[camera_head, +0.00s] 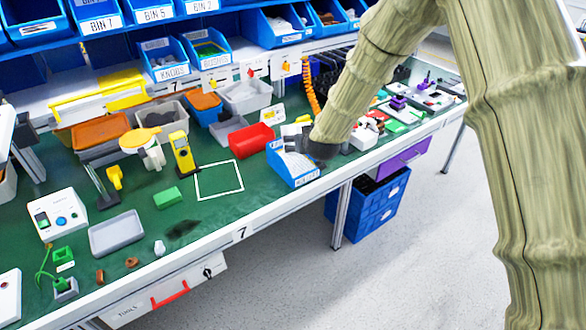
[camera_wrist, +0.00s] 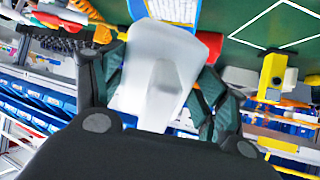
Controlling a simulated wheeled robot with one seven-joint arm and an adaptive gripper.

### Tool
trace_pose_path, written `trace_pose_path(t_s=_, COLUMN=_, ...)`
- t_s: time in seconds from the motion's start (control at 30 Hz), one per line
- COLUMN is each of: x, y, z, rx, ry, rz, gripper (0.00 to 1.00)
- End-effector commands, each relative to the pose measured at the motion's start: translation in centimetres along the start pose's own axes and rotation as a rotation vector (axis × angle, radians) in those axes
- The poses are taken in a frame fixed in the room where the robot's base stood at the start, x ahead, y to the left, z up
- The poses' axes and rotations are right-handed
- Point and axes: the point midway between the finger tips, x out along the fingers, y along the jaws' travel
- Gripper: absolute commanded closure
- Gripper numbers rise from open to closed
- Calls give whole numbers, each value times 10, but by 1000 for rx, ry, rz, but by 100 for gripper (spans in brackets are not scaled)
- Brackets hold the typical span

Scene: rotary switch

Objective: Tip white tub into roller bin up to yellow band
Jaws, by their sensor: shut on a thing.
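My gripper (camera_head: 312,146) is over the right side of a small blue bin (camera_head: 309,179) near the front edge of the bench. In the wrist view my gripper (camera_wrist: 158,95) is shut on a white tub (camera_wrist: 155,62), with a finger on each side. The tub looks tilted, and its far end is toward the blue bin (camera_wrist: 196,15). In the head view only a small pale part of the tub (camera_head: 291,131) shows beside my gripper. White pieces lie in the bin.
A red box (camera_head: 251,139) stands left of the bin. A white square outline (camera_head: 219,180) on the green bench top is empty. A yellow device (camera_head: 182,152) and a green block (camera_head: 167,197) stand further left. Labelled blue bins line the back.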

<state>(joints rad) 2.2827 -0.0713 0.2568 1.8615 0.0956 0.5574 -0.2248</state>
Motion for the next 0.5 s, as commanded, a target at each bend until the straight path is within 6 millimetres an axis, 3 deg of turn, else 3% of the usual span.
trace_pose_path(t_s=0.5, x=4, y=0, z=14, rx=0, ry=99, rz=0, gripper=51)
